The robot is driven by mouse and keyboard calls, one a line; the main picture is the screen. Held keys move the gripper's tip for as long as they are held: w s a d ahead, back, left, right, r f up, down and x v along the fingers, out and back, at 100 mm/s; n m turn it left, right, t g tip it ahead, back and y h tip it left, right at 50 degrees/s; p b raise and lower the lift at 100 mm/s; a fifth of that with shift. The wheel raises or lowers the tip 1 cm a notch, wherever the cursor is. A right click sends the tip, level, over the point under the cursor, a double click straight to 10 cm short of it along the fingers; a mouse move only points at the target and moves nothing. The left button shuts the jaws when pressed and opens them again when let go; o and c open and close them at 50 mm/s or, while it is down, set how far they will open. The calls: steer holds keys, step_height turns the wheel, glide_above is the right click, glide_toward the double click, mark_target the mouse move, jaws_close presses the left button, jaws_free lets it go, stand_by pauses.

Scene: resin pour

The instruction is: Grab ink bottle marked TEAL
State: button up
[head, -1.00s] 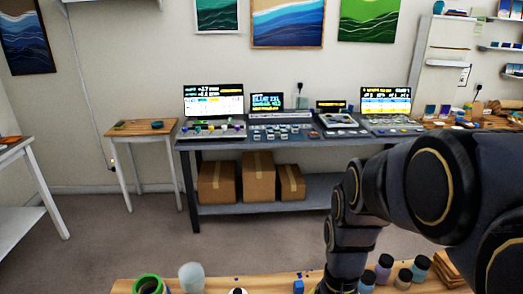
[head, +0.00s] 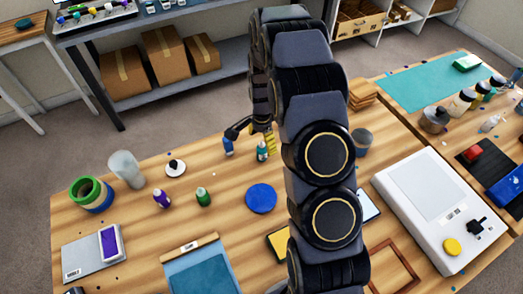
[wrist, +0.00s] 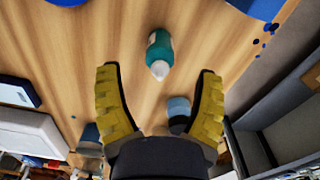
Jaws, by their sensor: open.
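A small teal bottle (head: 262,153) stands near the far edge of the wooden table in the head view. In the wrist view the teal bottle (wrist: 158,46) has a pale tip and lies just beyond the fingertips, roughly centred between them. I cannot read its label. My gripper (wrist: 158,72) is open with its yellow ridged fingers spread and nothing held. In the head view my arm partly hides the gripper, with one yellow finger showing beside the teal bottle. A blue bottle (head: 228,147) stands to the left; a blue-capped bottle (wrist: 178,106) shows low between the fingers in the wrist view.
A purple bottle (head: 161,199) and a green bottle (head: 203,197) stand to the left. A frosted cup (head: 126,169), tape rolls (head: 90,194) and a blue disc (head: 261,198) are nearby. A large white device (head: 432,200) takes up the right.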

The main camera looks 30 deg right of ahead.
mark_target(261, 153)
step_height(261, 153, down, 6)
steer(key=shift+a+r, duration=0.1)
jaws_close()
